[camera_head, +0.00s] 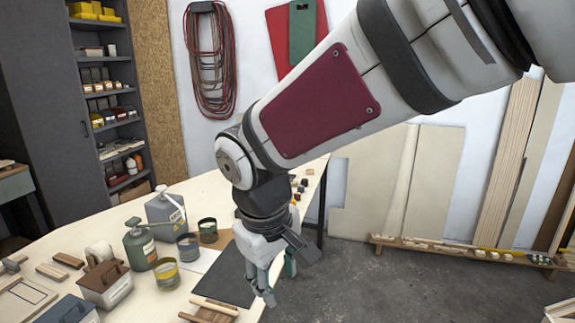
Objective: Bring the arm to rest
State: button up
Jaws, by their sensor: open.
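My arm reaches in from the top right, large and close, white with a dark red panel. My gripper (266,290) points down at its lower end and is open. It hangs over or just in front of the right part of the wooden worktable (110,226), by a dark mat (226,275). I see nothing between its fingers. I cannot tell how high above the table the fingertips are.
Left of the gripper on the table stand a grey jug (163,213), a green bottle (139,246), several cans and a brown-lidded box (104,284). Wooden pieces (212,309) lie near the front edge. Grey floor (390,285) on the right is clear.

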jog(key=s+d+r+m+t, duration=0.1)
jog(key=s+d+r+m, duration=0.1)
jog(key=d, duration=0.5)
jog(key=s+d+r+m+t, duration=0.1)
jog(key=s+d+r+m, duration=0.2)
jog(key=s+d, duration=0.3)
jog(key=s+d+r+m+t+y, duration=0.1)
jog(key=s+d+m, duration=0.3)
jog(key=d, duration=0.4)
jog(key=shift+v, duration=0.8)
